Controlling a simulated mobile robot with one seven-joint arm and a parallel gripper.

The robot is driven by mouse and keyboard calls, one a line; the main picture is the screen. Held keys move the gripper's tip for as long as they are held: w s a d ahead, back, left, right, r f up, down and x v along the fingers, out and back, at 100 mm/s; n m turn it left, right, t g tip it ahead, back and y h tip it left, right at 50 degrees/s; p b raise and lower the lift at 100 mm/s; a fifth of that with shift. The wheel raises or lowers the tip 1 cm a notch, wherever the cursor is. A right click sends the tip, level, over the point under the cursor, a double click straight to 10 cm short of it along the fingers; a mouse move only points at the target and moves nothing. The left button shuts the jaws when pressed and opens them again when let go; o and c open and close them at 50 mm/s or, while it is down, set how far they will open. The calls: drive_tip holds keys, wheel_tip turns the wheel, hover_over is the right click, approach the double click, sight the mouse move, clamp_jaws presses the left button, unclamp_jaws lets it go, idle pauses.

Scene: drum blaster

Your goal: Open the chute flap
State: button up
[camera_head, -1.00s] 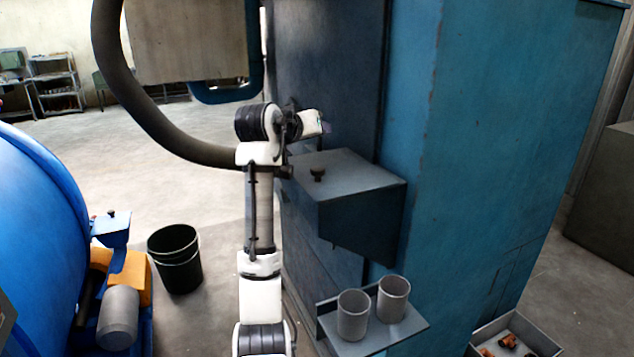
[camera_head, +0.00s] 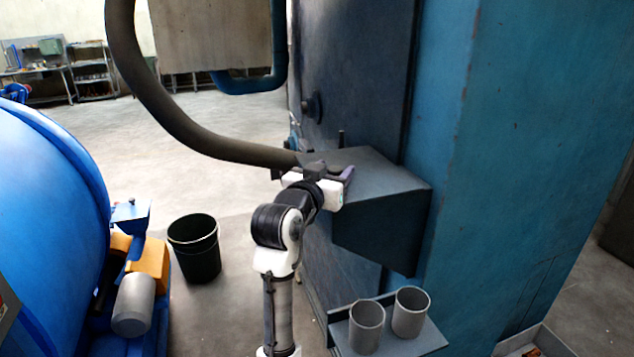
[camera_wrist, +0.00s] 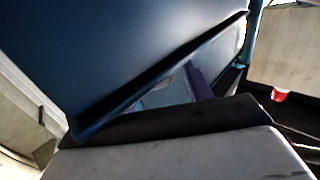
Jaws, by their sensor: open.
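The chute is a blue-grey box (camera_head: 385,225) on the side of the tall blue machine in the head view. Its sloped top, the flap (camera_head: 385,172), looks down, with no clear gap there. My gripper (camera_head: 342,174) is open at the left front part of the flap, close to its edge; I cannot tell whether it touches. The flap's dark knob is not visible now, apparently behind my gripper. In the wrist view, a large dark blue panel with a dark lip (camera_wrist: 160,72) fills the upper left. One purple finger (camera_wrist: 198,82) shows just beyond that lip.
Two grey cups (camera_head: 367,325) stand on a small shelf (camera_head: 425,340) below the box. A thick dark hose (camera_head: 190,135) passes behind my gripper. A black bucket (camera_head: 195,248) and a blue drum (camera_head: 45,230) stand left.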

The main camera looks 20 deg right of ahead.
drive_tip(key=b+v, duration=0.1)
drive_tip(key=v, duration=0.5)
drive_tip(key=shift+s+a+r+b, duration=0.15)
drive_tip(key=shift+s+r+b, duration=0.05)
drive_tip(key=shift+s+b, duration=0.15)
